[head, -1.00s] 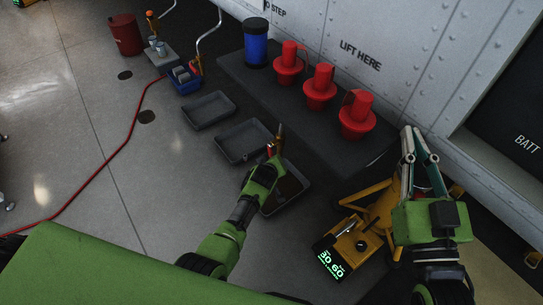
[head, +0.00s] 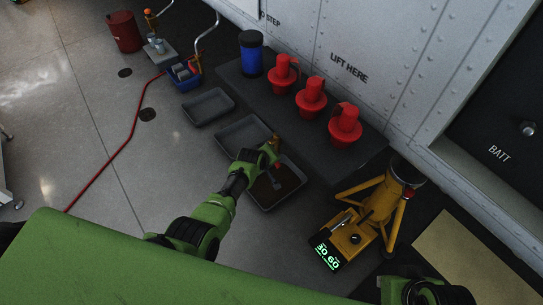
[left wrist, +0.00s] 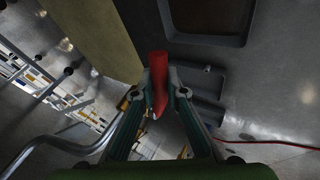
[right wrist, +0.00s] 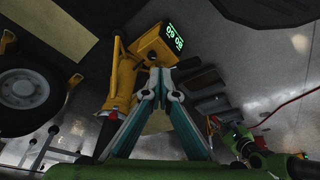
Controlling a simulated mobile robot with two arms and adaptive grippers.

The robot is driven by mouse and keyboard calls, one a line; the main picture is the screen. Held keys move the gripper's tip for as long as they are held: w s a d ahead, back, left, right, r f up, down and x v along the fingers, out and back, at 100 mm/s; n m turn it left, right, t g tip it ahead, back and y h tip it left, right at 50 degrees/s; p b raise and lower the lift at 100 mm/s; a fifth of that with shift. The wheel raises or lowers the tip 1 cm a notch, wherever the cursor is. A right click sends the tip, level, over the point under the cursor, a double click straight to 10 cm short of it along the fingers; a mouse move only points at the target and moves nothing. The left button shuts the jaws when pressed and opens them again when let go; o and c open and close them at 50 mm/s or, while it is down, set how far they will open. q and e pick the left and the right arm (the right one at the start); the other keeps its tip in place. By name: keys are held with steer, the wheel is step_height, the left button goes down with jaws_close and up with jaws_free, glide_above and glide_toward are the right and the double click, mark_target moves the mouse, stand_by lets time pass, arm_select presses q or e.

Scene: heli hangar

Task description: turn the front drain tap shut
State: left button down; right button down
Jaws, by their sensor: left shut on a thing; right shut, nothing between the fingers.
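The tap has a brass body (head: 275,142) above the nearest grey drain tray (head: 296,192), which has dark liquid in it. My left gripper (head: 270,157) is at the tap. In the left wrist view the red tap lever (left wrist: 158,82) sits between the fingertips of my left gripper (left wrist: 158,86), which is shut on it. The gripper hides part of the tap in the head view. My right gripper (right wrist: 160,76) is shut and empty, in front of the yellow jack in the right wrist view. In the head view only part of the right arm shows at the bottom edge.
A yellow jack (head: 377,212) with a lit display stands right of the tray. Red capped fittings (head: 345,125) and a blue canister (head: 251,55) stand on a dark mat beside the white hull. Two other trays (head: 208,107) lie farther back. A red hose (head: 131,137) crosses the floor.

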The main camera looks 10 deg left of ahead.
arm_select(q)
steer(key=shift+s+r+g+h+p, duration=0.2)
steer(key=shift+g+h+p, duration=0.1)
steer(key=shift+p, duration=0.05)
steer(key=shift+d+r+n+g+h, duration=0.1)
steer(key=shift+r+n+g+h, duration=0.1)
steer(key=shift+n+g+h, duration=0.2)
steer(key=shift+r, duration=0.1)
steer(key=shift+d+r+h, duration=0.1)
steer(key=shift+r+h, duration=0.05)
steer(key=shift+h, duration=0.35)
steer(key=shift+s+r+g, duration=0.1)
steer(key=shift+r+g, duration=0.05)
steer(key=shift+g, duration=0.25)
steer(key=shift+d, duration=0.1)
arm_select(e)
steer(key=shift+w+a, duration=0.3)
steer(key=shift+a, duration=0.15)
steer(key=shift+s+d+f, duration=0.1)
steer(key=shift+s, duration=0.15)
arm_select(q)
steer(key=c, duration=2)
jaws_free()
steer(key=shift+r, duration=0.1)
arm_select(e)
steer(key=shift+s+d, duration=0.1)
